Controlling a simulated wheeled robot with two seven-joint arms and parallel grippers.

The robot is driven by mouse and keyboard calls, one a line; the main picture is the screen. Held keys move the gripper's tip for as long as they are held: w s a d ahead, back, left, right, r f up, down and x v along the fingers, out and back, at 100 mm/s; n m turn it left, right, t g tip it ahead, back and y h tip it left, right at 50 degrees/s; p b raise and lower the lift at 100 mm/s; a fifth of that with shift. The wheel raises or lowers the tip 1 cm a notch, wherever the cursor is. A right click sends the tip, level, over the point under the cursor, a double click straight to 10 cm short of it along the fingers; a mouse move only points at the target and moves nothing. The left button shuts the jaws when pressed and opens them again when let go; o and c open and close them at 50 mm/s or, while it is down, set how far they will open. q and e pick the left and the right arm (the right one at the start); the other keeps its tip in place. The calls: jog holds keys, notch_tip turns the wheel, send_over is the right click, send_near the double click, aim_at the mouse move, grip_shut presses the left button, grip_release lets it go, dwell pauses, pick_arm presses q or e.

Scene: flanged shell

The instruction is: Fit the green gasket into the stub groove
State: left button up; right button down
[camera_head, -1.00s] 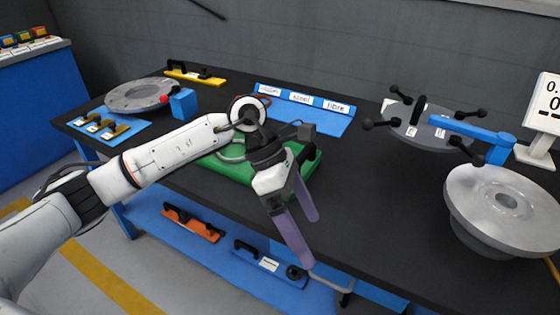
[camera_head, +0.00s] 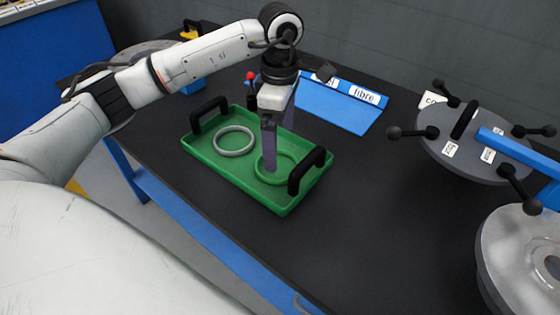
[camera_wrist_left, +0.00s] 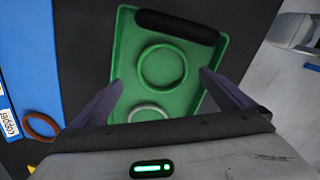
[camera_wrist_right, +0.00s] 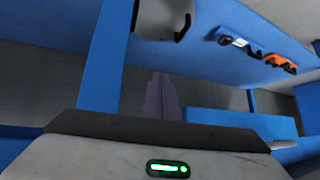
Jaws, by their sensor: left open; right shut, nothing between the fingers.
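The green gasket (camera_head: 281,183) lies flat in the green tray (camera_head: 226,172), near the handle at its right end. In the left wrist view the gasket (camera_wrist_left: 141,68) lies ahead, between the lines of the two fingers. My left gripper (camera_head: 269,168) is open and points down over the gasket, partly hiding it in the head view; the exact height gap is unclear. My right gripper (camera_wrist_right: 160,78) shows only in its own wrist view, shut and empty. A grey metal flanged body (camera_head: 505,255) stands at the right edge, partly cut off; I cannot make out a groove on it.
A grey ring (camera_head: 219,143) lies beside the gasket in the tray. Black handles (camera_head: 308,170) rise at both tray ends. A blue labelled rack (camera_head: 335,108) stands behind. A round cover with black knobs (camera_head: 460,150) sits at the right. The black tabletop (camera_head: 375,200) between is clear.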

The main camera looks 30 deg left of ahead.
aim_at(276, 183)
pick_arm(q)
jog(key=f, duration=0.4)
jog(key=s+a+f, duration=0.1)
jog(key=f, duration=0.1)
jog(key=shift+p, duration=0.4)
jog(key=shift+w+f, duration=0.15)
jog(key=shift+f, duration=0.1)
jog(key=shift+c, duration=0.4)
jog(key=c, duration=0.9)
jog(key=shift+r, duration=0.15)
